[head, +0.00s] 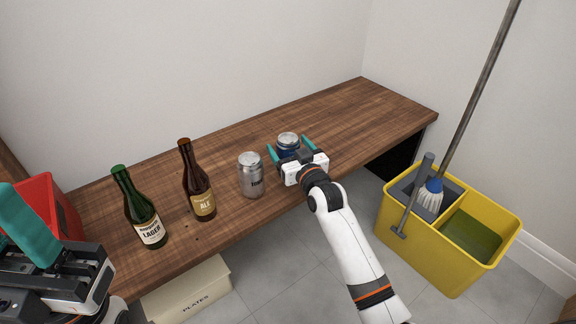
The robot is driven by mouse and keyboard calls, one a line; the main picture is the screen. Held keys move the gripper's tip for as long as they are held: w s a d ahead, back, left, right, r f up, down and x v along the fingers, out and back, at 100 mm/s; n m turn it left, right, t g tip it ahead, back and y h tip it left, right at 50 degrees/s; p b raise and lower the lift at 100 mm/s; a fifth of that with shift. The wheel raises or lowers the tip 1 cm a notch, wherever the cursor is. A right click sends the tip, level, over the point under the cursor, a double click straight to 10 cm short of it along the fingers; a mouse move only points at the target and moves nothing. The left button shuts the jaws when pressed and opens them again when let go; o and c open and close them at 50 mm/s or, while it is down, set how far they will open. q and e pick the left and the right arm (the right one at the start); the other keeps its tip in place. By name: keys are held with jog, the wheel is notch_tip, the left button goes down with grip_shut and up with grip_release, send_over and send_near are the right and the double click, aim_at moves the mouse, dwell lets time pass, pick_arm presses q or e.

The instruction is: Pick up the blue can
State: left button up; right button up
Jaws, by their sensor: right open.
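The blue can (288,141) stands upright on the wooden counter, its silver top showing and its lower part hidden behind my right gripper. My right gripper (289,150) is open, with one teal finger on each side of the blue can. I cannot tell whether the fingers touch it. My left gripper (30,228) is at the lower left edge, partly cut off, with a teal finger in view. I cannot tell whether it is open or shut.
A silver can (251,176) stands just left of the blue can. A brown ale bottle (198,184) and a green lager bottle (140,212) stand further left, near a red container (62,208). A yellow mop bucket (432,262) is on the floor at right. The counter's right end (375,110) is clear.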

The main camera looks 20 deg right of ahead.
jog(key=shift+w+a, duration=0.1)
jog(key=shift+w, duration=0.45)
jog(key=c, duration=0.9)
jog(key=shift+o, duration=0.2)
jog(key=shift+r, duration=0.15)
